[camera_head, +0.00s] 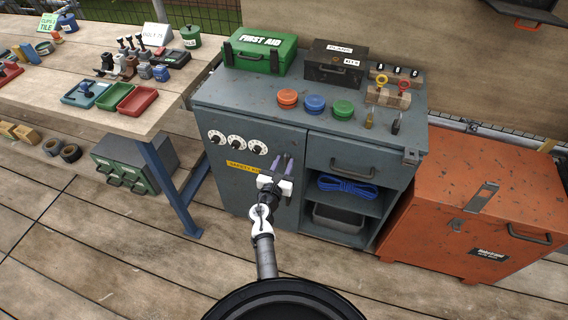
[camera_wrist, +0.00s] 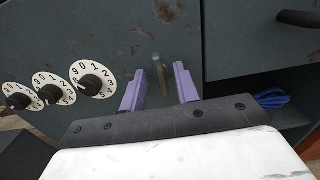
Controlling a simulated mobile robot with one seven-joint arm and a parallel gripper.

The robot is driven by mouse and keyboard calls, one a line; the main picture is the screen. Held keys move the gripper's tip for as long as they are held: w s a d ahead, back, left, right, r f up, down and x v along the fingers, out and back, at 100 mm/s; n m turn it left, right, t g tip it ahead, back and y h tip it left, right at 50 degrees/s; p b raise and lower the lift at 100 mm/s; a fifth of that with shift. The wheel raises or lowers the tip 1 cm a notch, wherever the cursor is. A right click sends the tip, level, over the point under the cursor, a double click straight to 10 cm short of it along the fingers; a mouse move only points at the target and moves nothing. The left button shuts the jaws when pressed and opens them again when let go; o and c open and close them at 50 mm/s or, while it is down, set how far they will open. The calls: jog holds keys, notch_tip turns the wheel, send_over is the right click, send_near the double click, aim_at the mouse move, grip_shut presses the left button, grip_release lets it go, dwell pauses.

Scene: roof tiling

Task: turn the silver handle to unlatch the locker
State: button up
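The locker is the grey cabinet (camera_head: 222,179) whose left door (camera_wrist: 112,35) carries three numbered dials and a yellow label. A small silver handle (camera_wrist: 160,74) sits on that door, pointing roughly up and down in the wrist view. My gripper (camera_head: 284,160) is in front of the door in the head view, its purple fingers reaching toward it. In the wrist view my gripper (camera_wrist: 160,82) is open, with one finger on each side of the handle and gaps between. The door is shut. I cannot make out the handle clearly in the head view.
Right of the door are a drawer with a dark handle (camera_head: 352,172) and an open shelf with blue rope (camera_head: 347,188). An orange chest (camera_head: 470,220) stands to the right. A workbench (camera_head: 150,115) with a blue leg stands to the left. Plank floor is clear in front.

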jog(key=shift+w+d, duration=0.15)
jog(key=shift+w, duration=0.25)
grip_shut()
